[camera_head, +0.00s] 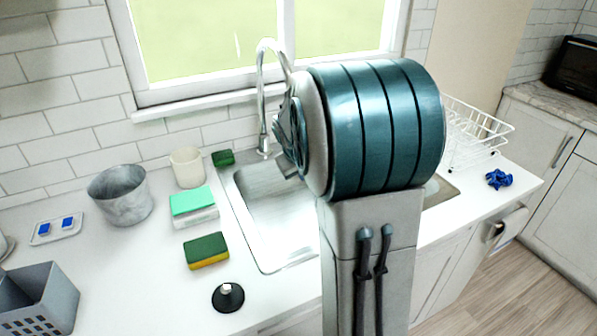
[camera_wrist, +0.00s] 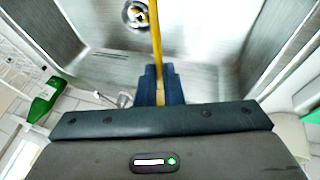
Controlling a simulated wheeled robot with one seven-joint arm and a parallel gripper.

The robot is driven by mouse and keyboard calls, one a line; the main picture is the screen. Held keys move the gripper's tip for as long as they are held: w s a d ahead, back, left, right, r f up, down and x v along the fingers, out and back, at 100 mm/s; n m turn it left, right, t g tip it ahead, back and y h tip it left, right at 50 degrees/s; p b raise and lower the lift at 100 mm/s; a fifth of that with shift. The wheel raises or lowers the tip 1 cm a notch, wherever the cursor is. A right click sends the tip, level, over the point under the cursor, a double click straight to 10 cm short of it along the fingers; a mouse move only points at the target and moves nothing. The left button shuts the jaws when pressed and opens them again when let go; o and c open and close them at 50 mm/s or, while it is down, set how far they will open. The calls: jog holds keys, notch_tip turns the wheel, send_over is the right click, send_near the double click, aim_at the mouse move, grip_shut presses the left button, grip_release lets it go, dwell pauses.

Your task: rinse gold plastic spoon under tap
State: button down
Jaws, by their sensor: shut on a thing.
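My gripper (camera_wrist: 157,80) is shut on the gold spoon (camera_wrist: 156,42), whose thin yellow shaft extends up from the fingers in the wrist view. The spoon's far end is cut off by the frame's top edge. Behind it lie the metal sink (camera_wrist: 205,50) and its round drain (camera_wrist: 137,15). In the head view, the curved metal tap (camera_head: 261,90) stands behind the sink (camera_head: 262,215), below the window. My arm hides the tap's outlet, my gripper's tips and the spoon there. No water stream is visible.
Left of the sink are several sponges (camera_head: 206,249), a cream cup (camera_head: 187,168), a metal pot (camera_head: 121,195) and a black stopper (camera_head: 228,297). A white dish rack (camera_head: 475,130) and a blue crumpled thing (camera_head: 498,179) are at the right. A green object (camera_wrist: 46,98) shows in the wrist view.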

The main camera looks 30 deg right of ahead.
jog(key=shift+s+d, duration=0.1)
jog(key=s+a+b, duration=0.3)
jog(key=s+a, duration=0.2)
jog(key=s, duration=0.1)
jog(key=shift+b, duration=0.35)
dwell(0.4)
jog(key=shift+s, duration=0.1)
dwell(1.1)
jog(key=s+a+r+p, duration=0.1)
jog(key=s+a+r, duration=0.2)
jog(key=s+r, duration=0.1)
jog(key=shift+a, duration=0.15)
dwell(0.4)
